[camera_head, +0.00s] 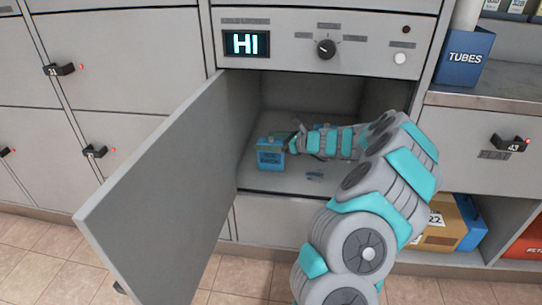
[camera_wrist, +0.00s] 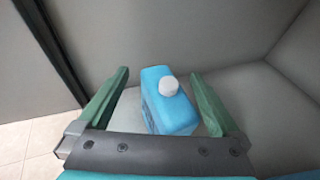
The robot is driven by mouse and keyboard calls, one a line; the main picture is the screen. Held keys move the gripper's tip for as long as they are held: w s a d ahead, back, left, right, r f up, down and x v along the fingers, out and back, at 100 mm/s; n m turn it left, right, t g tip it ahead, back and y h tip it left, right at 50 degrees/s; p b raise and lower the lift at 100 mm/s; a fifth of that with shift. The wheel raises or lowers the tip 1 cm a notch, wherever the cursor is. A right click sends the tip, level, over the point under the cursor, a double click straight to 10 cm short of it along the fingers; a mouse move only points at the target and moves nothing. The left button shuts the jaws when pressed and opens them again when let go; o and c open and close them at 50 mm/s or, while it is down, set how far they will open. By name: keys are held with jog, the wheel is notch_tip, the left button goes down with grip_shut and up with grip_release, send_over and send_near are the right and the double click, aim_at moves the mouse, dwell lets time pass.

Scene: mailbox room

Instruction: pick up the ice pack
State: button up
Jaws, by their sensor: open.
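The ice pack (camera_head: 270,154) is a small blue block with dark lettering on its front, standing on the floor of an open locker compartment (camera_head: 262,181). In the wrist view the ice pack (camera_wrist: 172,112) shows its blue top and a round white cap. My gripper (camera_head: 291,142) reaches into the compartment from the right. In the wrist view my gripper (camera_wrist: 158,85) has its two green fingers apart, one on each side of the ice pack. A gap shows at the left finger; whether the right finger touches is unclear.
The compartment's grey door (camera_head: 165,185) stands open to the left. A panel with a "HI" display (camera_head: 246,44) and a knob (camera_head: 326,48) is above the opening. A blue "TUBES" box (camera_head: 465,56) stands on the right counter. The compartment walls are close around my arm.

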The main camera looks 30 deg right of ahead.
jog(key=shift+c, duration=0.3)
jog(key=shift+f, duration=0.1)
grip_shut()
dwell(0.6)
